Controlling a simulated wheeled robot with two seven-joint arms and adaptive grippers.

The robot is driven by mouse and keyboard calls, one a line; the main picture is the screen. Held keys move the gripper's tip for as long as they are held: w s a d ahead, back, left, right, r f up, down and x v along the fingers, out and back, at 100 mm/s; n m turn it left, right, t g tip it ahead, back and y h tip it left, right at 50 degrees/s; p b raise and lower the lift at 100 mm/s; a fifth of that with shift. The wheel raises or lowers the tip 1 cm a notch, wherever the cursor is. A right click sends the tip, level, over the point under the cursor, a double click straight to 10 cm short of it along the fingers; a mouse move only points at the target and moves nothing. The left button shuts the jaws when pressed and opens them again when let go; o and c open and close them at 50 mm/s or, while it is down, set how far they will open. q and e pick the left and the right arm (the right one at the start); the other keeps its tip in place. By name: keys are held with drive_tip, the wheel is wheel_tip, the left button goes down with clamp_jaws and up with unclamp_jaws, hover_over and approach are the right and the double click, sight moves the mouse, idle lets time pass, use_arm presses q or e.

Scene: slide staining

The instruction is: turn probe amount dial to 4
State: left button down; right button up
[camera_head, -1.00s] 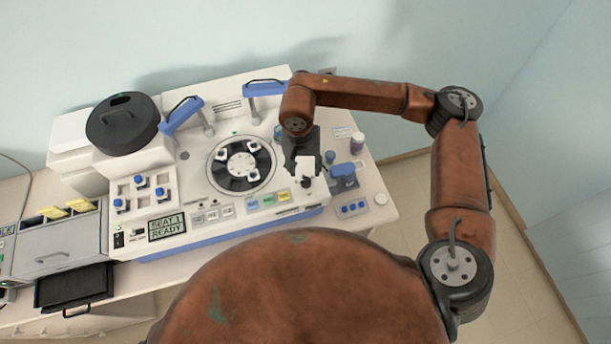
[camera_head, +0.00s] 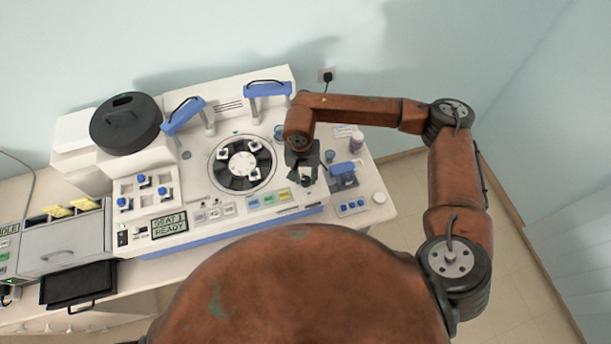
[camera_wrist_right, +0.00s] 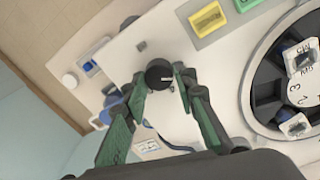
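The round black dial (camera_wrist_right: 158,72) shows in the right wrist view, with a short white mark on its right side. It stands on the white panel of the staining machine (camera_head: 182,238). In the head view my right gripper (camera_head: 305,177) is over the machine's right front part, where it mostly hides the dial. In the right wrist view my right gripper's green-faced fingers (camera_wrist_right: 160,78) are on either side of the dial. They look open around it, very near its sides; firm contact cannot be made out. The dial's number scale is not readable. My left gripper is out of view.
A carousel (camera_head: 242,164) with slide holders lies left of the gripper. Blue-topped items (camera_head: 343,169) stand right. A display (camera_head: 169,224) reads "SEAT 1 READY".

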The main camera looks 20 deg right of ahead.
drive_tip(key=c, duration=0.6)
drive_tip(key=shift+f+m+b, duration=0.1)
drive_tip(key=shift+m+b, duration=0.2)
drive_tip(key=shift+b, duration=0.3)
drive_tip(key=m+b, duration=0.8)
drive_tip(key=b, duration=0.2)
drive_tip(key=shift+d+f, duration=0.1)
drive_tip(key=shift+r+m+b, duration=0.2)
drive_tip(key=shift+m+b, duration=1.25)
drive_tip(key=shift+m, duration=0.15)
drive_tip(key=o, duration=1.1)
drive_tip(key=shift+o, duration=0.2)
drive_tip(key=shift+r, duration=0.15)
